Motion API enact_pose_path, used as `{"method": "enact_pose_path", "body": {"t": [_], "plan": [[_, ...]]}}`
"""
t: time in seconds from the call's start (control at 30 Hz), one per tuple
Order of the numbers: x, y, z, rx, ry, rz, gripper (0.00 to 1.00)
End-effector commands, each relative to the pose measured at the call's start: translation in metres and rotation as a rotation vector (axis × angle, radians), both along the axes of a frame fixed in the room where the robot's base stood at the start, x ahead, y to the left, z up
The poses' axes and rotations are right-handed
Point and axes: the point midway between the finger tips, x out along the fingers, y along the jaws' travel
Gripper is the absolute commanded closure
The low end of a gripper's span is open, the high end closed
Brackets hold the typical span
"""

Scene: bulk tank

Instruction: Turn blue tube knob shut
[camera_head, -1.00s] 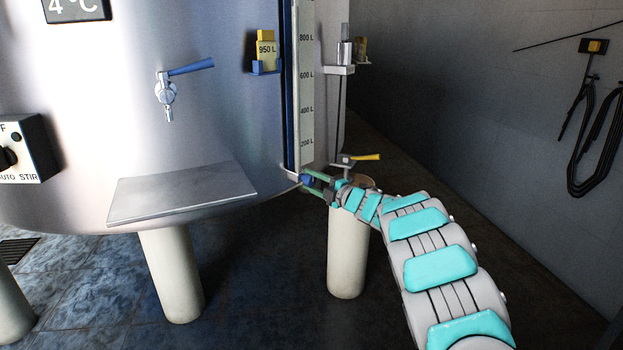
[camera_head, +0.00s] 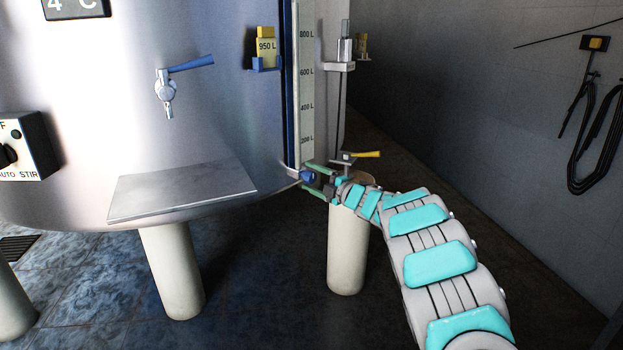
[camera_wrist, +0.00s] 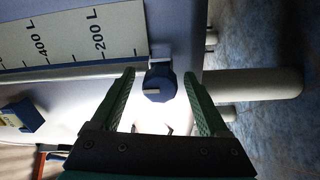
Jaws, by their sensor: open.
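The blue tube knob (camera_wrist: 160,84) sits at the low end of the scale beside the tank, with a small pale bar on its face. It also shows in the head view (camera_head: 308,176), partly hidden by my gripper. My gripper (camera_wrist: 162,80) is open, with one green finger on each side of the knob and gaps visible between them. In the head view my gripper (camera_head: 310,178) reaches the knob from the right. The blue gauge tube (camera_head: 291,90) runs up along the white scale (camera_head: 306,100); I cannot tell whether the fingers touch the knob.
A yellow-handled valve (camera_head: 362,155) is just above my wrist, and a pale tank leg (camera_head: 347,250) stands below it. A metal shelf (camera_head: 183,192) and a blue-handled tap (camera_head: 168,85) are on the tank to the left.

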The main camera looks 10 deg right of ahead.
Motion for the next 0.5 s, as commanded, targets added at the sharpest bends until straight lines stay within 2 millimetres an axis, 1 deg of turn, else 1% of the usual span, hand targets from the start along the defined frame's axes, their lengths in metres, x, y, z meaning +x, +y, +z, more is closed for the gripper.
{"method": "enact_pose_path", "body": {"t": [0.17, 0.27, 0.37, 0.5], "plan": [[-0.003, -0.003, -0.001, -0.001, 0.001, 0.0, 0.22], [-0.009, -0.008, -0.001, -0.001, 0.001, -0.001, 0.22], [-0.019, -0.016, -0.002, -0.002, 0.002, -0.004, 0.22], [-0.037, -0.029, -0.003, -0.001, 0.001, -0.002, 0.22]]}}
